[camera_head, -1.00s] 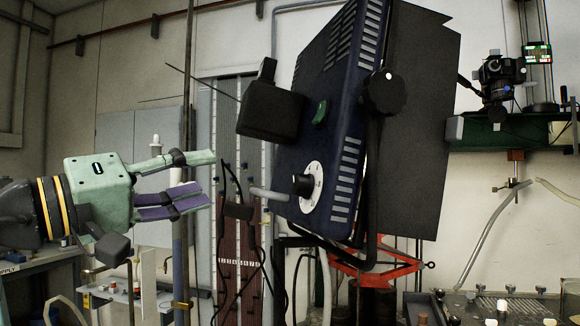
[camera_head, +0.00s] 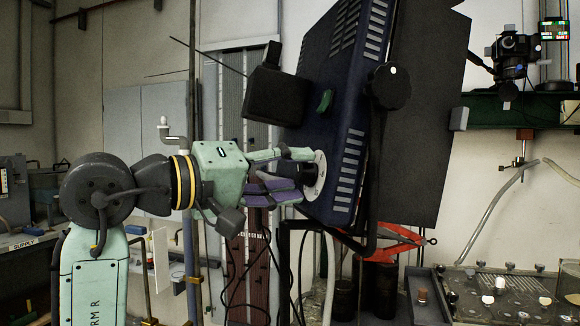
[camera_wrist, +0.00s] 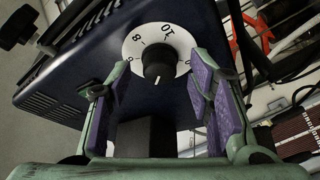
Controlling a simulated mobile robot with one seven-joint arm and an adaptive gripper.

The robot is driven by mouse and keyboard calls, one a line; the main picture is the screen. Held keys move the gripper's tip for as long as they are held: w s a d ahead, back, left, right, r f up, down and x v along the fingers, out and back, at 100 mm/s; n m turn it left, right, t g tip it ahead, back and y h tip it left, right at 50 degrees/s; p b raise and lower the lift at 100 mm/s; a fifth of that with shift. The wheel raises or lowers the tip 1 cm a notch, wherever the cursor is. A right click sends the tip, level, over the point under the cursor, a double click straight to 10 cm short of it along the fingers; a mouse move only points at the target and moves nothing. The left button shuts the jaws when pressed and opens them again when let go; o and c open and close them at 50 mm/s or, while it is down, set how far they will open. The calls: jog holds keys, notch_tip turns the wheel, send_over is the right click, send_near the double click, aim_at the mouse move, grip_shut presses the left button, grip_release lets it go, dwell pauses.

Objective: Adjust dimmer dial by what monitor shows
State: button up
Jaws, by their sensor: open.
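The dimmer dial is a black knob (camera_head: 308,172) on a round white numbered plate (camera_head: 321,178), set in the dark blue lamp housing (camera_head: 338,130). My gripper (camera_head: 301,174) is open, with its fingers on either side of the knob in the head view. In the wrist view the knob (camera_wrist: 158,66) lies ahead between the open fingers (camera_wrist: 150,84), with visible space around it. The numbers 8 and 10 show on the plate (camera_wrist: 135,48). A small monitor (camera_head: 553,30) at the upper right has a lit red and green display, too small to read.
A black box (camera_head: 276,95) juts from the housing just above my gripper. A black side knob (camera_head: 389,86) and a large dark panel (camera_head: 425,120) are to the right. A thin upright pole (camera_head: 193,85) stands close to my arm. A tank top (camera_head: 500,293) lies at lower right.

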jog(key=shift+d, duration=0.1)
jog(key=shift+c, duration=0.3)
grip_shut()
dwell(0.4)
